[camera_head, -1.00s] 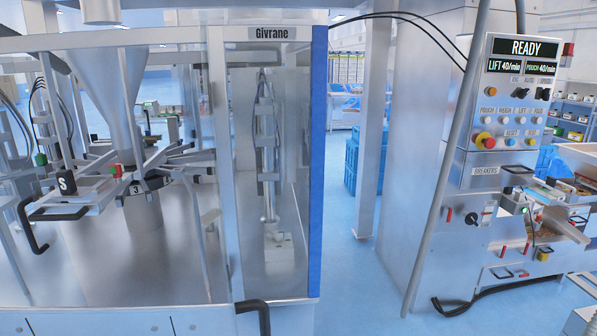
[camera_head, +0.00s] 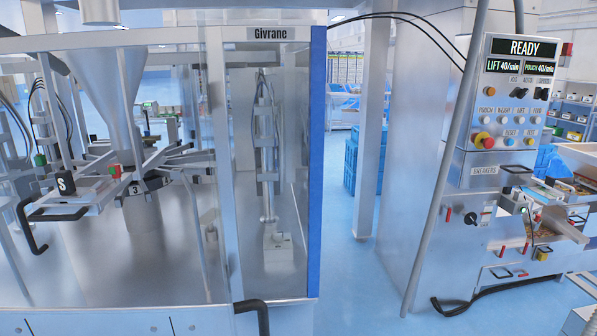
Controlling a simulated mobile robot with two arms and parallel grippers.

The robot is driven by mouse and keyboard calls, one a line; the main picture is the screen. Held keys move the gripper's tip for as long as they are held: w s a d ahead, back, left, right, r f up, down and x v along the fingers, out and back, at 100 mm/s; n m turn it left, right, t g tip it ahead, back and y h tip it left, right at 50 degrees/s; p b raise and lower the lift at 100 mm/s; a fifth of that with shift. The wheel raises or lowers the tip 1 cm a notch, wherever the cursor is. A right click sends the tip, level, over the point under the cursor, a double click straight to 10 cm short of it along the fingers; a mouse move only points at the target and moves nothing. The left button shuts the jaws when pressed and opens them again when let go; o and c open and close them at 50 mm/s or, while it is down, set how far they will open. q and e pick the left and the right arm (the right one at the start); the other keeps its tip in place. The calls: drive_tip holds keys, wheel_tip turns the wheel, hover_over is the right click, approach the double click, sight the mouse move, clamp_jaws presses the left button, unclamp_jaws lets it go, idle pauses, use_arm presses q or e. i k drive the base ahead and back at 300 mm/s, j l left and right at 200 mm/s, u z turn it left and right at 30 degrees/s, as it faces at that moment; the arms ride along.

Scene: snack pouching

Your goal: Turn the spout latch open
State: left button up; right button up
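No part labelled as a spout latch can be made out, so I cannot tell which part it is. A steel funnel (camera_head: 98,75) narrows down over a ring of steel arms (camera_head: 185,160) inside the machine marked Givrane (camera_head: 271,34). Beside it are a dark block marked S (camera_head: 66,184) and small red (camera_head: 115,171) and green (camera_head: 40,160) parts. On the right cabinet are a black rotary knob (camera_head: 471,218) and a red-handled lever (camera_head: 447,215). Neither of my grippers is in view.
The control panel (camera_head: 520,75) reads READY. Black handles (camera_head: 262,312) stick out at the machine's front. Blue floor (camera_head: 345,270) is open between machine and cabinet, with blue crates (camera_head: 350,162) behind.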

sight(114, 169)
drive_tip(key=u, duration=1.3)
drive_tip(key=z, duration=0.85)
drive_tip(key=i+j+z, duration=0.1)
drive_tip(key=j+z, duration=0.3)
drive_tip(key=j, duration=0.15)
drive_tip(key=j+z, duration=0.4)
drive_tip(key=j, duration=0.2)
drive_tip(key=j+z, duration=0.4)
drive_tip(key=j, duration=0.2)
